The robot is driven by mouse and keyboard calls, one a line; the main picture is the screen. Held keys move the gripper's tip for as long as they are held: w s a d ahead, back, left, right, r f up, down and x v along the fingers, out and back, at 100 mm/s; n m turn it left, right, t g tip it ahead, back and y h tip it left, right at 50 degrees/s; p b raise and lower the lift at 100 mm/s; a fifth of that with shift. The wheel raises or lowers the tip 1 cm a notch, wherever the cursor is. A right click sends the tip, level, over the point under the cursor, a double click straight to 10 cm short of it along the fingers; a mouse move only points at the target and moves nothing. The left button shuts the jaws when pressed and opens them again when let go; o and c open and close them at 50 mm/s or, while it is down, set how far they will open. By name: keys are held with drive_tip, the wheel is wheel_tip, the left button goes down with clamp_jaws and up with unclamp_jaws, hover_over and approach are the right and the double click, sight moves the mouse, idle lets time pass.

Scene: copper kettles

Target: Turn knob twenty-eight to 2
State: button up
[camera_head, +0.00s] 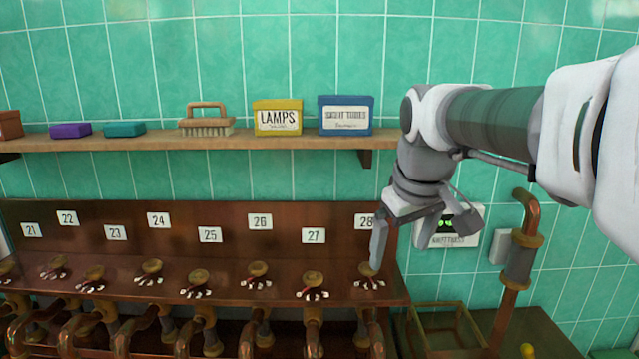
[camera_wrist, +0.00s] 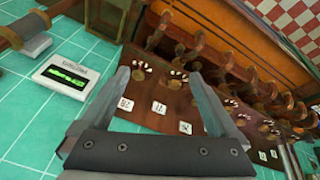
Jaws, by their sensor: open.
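Knob twenty-eight (camera_head: 369,274) is a small brass knob at the right end of the row on the copper bench, with white marks around its front. One finger of my gripper partly hides it in the head view, so its setting cannot be read. Its label 28 (camera_head: 364,221) is on the panel behind, partly covered by the gripper. My gripper (camera_head: 425,240) is open and empty, with one finger close to the knob; contact cannot be told. In the wrist view, the gripper (camera_wrist: 157,76) spreads its fingers, and the end knob (camera_wrist: 139,72) shows between them, nearer one finger.
Knob 27 (camera_head: 313,280) is just left, with several more knobs beyond. Copper pipes (camera_head: 205,328) run below. A white display box (camera_head: 462,226) and a vertical pipe (camera_head: 520,255) stand right. A shelf (camera_head: 240,140) with boxes hangs above the panel.

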drive_tip(key=s+f+m, duration=0.2)
drive_tip(key=s+f, duration=0.2)
drive_tip(key=s, duration=0.5)
drive_tip(key=s+d+f+m+t, duration=0.1)
drive_tip(key=s+f, duration=0.3)
drive_tip(key=s, duration=0.4)
drive_tip(key=shift+s+d+f+m, duration=0.2)
drive_tip(key=shift+s+m, duration=0.15)
drive_tip(key=shift+m, duration=0.45)
